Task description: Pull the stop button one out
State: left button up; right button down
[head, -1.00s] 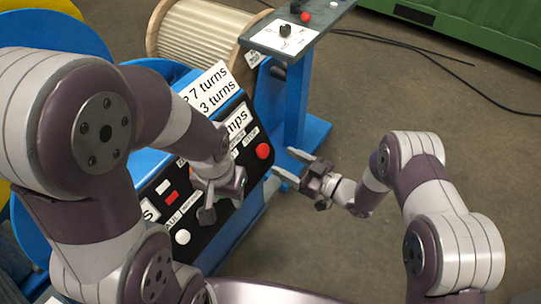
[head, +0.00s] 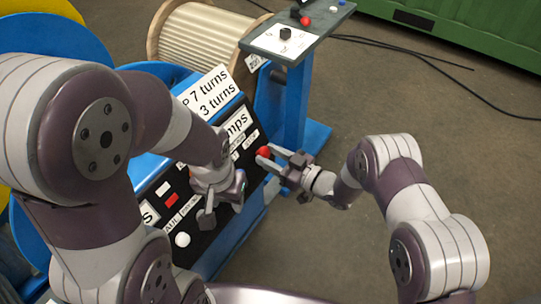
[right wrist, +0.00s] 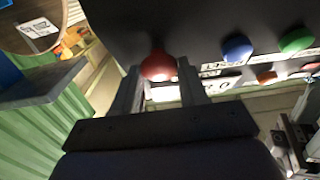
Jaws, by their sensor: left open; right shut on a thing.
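The red stop button (head: 263,152) sits on the sloping black control panel (head: 203,238), beside a label that reads STOP. My right gripper (head: 268,156) reaches it from the right and is shut on it. In the right wrist view the red button (right wrist: 158,66) shows between the two fingertips, close to the dark panel face. I cannot tell whether the button is pushed in or out. My left gripper (head: 207,214) is open over the lower middle of the panel and hides part of it.
A white button (head: 182,239) and a red rocker (head: 171,199) are on the panel. Blue (right wrist: 237,48) and green (right wrist: 297,40) buttons show in the right wrist view. A blue stand carries a grey box (head: 318,38) with another red button (head: 305,21).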

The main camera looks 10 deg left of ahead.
jog(key=shift+s+d+r, duration=0.1)
jog(key=shift+d+r, duration=0.2)
jog(key=shift+d, duration=0.05)
jog(key=shift+f, duration=0.15)
jog(key=c, duration=0.6)
grip_release()
jog(key=shift+d, duration=0.1)
jog(key=p+v, duration=0.1)
jog(key=v, duration=1.1)
jog(key=shift+s+d, duration=0.2)
jog(key=shift+d, duration=0.1)
